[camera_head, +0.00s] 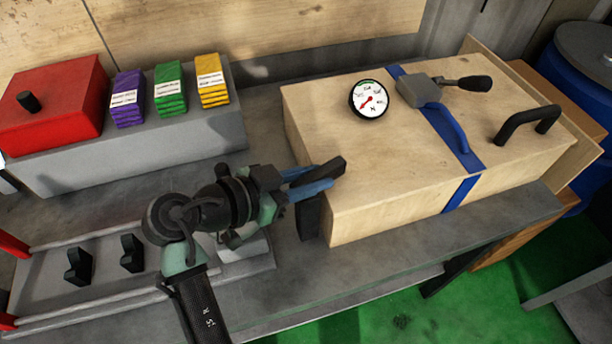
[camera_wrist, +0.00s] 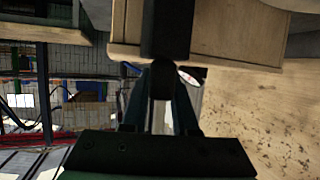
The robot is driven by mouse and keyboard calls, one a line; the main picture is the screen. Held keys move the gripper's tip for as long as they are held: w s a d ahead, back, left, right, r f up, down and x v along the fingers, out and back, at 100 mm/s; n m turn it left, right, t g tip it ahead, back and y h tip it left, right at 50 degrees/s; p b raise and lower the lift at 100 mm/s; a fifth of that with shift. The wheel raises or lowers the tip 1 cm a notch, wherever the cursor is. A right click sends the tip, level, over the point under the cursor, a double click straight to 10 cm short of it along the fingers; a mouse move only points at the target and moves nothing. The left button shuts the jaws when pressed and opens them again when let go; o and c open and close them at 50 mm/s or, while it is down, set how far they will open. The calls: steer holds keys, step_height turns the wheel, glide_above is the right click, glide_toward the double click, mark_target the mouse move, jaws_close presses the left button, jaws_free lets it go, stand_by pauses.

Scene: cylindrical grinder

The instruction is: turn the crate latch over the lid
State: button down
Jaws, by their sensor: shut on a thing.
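The wooden crate (camera_head: 400,215) stands on the grey bench, with its flat lid (camera_head: 345,130) down. A black latch (camera_head: 335,165) is at the crate's left end, above a dark upright block (camera_head: 309,218). The latch's tip overlaps the lid's left edge in the head view. My gripper (camera_head: 313,180) comes from the left, its blue fingers shut on the latch. In the wrist view the fingers (camera_wrist: 162,88) close around a dark rounded part of the latch (camera_wrist: 166,30), which shows as a black bar. The fingers hide part of the latch.
On the lid are a round gauge (camera_head: 369,98), a blue strap (camera_head: 448,128) with a grey clamp (camera_head: 420,90), and a black handle (camera_head: 528,122). A red box (camera_head: 55,105) and coloured stacks (camera_head: 170,90) stand behind my arm. The bench front is mostly clear.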

stand_by(0.3)
steer(key=c, duration=0.7)
jaws_free()
steer(key=b+v, duration=0.1)
steer(key=v, duration=1.2)
